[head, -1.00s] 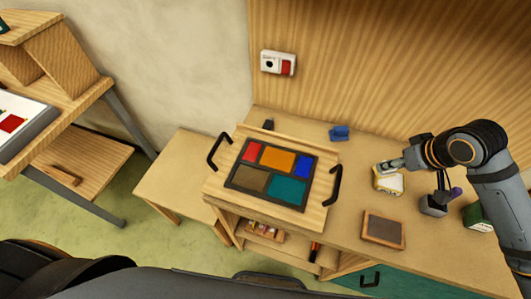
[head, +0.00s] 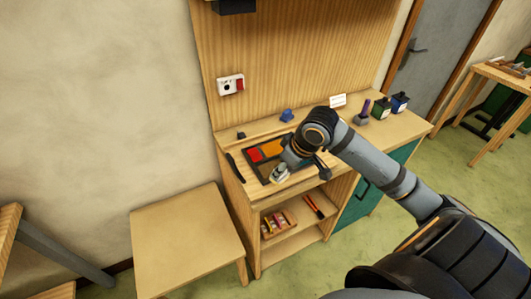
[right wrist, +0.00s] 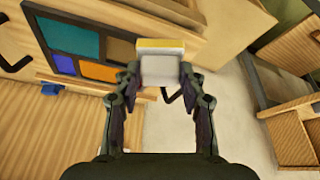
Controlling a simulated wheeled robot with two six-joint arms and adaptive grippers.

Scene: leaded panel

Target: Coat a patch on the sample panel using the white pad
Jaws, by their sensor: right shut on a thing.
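My right gripper (head: 287,167) is shut on the white pad (head: 280,174), over the near side of the bench. In the right wrist view the pad (right wrist: 162,70) sits between the fingertips, pale with a yellow strip along one edge. The panel with coloured panes in dark strips (head: 255,155) lies on a wooden tray below the gripper; red and orange panes show, the rest is covered by my arm. In the wrist view this panel (right wrist: 84,44) lies beside the pad. The small brown board seen earlier is not visible now. My left gripper is out of view.
A blue object (head: 286,115), white card (head: 338,100), purple-handled tool (head: 362,112), green bottle (head: 381,109) and blue bottle (head: 400,103) stand at the back of the bench. A low table (head: 185,230) stands at the left.

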